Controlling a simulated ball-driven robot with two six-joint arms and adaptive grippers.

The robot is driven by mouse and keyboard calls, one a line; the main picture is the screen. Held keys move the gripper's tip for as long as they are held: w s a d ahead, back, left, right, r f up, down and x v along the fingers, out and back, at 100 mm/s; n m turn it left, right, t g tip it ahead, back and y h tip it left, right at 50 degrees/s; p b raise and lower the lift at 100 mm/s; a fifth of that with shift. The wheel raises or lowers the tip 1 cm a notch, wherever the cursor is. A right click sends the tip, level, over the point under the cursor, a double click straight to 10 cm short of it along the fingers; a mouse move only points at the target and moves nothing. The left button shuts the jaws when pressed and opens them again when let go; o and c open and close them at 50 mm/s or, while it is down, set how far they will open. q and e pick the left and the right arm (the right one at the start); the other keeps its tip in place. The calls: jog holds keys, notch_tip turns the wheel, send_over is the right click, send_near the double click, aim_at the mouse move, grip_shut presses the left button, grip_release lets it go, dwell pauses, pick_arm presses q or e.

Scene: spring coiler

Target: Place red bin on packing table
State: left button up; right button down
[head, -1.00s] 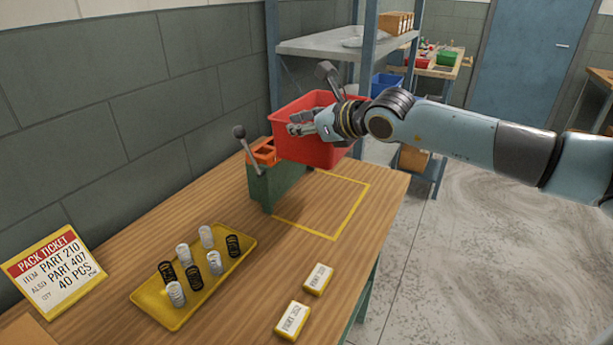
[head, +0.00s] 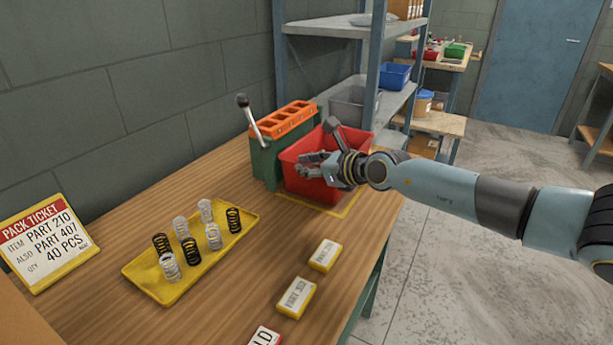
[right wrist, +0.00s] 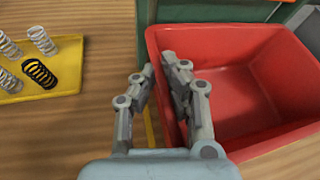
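The red bin (head: 312,178) is upright over the yellow outline (head: 345,206) on the wooden packing table (head: 225,277), and it appears to rest on the tabletop. It looks empty inside in the right wrist view (right wrist: 250,95). My right gripper (head: 312,166) is at the bin's near wall. In the right wrist view my right gripper (right wrist: 160,68) has one finger outside the wall and one inside, with the tips closed on the rim. The bin's underside is hidden. My left gripper is not in view.
A green lever fixture (head: 265,162) with an orange top stands directly behind the bin. A yellow tray (head: 150,284) of several springs, a pack ticket (head: 45,240) and label blocks (head: 296,297) are on the table. Shelving (head: 377,60) stands behind; the table's right edge is close.

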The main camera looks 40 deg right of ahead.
jog(key=shift+f, duration=0.1)
jog(key=c, duration=1.5)
grip_release()
jog(key=p+v, duration=0.8)
jog(key=v, duration=0.4)
